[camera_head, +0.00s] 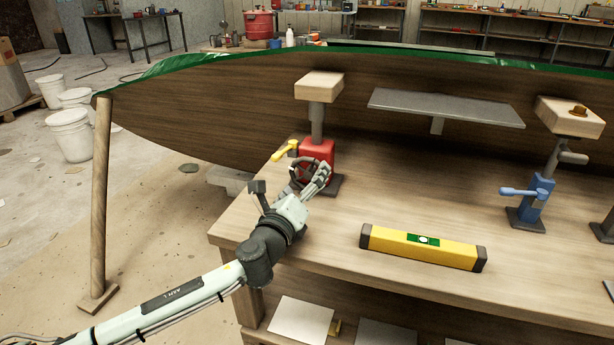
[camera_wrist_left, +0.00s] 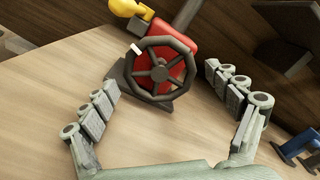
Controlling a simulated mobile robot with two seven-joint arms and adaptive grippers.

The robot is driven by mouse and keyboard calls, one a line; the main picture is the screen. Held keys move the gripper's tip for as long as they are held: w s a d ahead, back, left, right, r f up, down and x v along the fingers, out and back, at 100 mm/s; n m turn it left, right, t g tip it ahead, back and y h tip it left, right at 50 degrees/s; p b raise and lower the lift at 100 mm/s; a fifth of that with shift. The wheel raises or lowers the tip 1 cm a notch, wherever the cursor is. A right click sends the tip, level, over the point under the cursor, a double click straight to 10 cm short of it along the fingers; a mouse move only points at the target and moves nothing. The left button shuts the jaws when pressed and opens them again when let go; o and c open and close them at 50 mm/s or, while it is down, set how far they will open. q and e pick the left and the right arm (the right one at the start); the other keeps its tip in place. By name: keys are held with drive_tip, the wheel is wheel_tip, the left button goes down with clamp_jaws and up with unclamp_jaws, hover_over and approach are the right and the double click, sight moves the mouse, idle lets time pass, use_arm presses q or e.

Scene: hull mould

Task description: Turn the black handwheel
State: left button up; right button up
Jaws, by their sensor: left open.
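The black handwheel (camera_wrist_left: 160,72) is a spoked ring on the front of a red jack body (camera_head: 318,152) that stands on the wooden bench. In the head view the handwheel (camera_head: 299,172) is partly hidden by my left gripper (camera_head: 318,180). In the left wrist view my left gripper (camera_wrist_left: 165,95) is open, its two fingers spread wide, with the wheel ahead between and beyond the fingertips. Nothing is between the fingers' pads. A small pale mark (camera_wrist_left: 136,49) shows at the wheel's upper left rim. My right gripper is not in view.
A yellow lever (camera_head: 285,150) sticks out left of the red jack. A blue jack (camera_head: 533,200) stands to the right. A yellow spirit level (camera_head: 423,247) lies on the bench (camera_head: 335,235) in front. The wooden hull (camera_head: 220,110) rises behind.

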use_arm(q)
drive_tip(key=shift+x, duration=0.9)
drive_tip(key=c, duration=0.9)
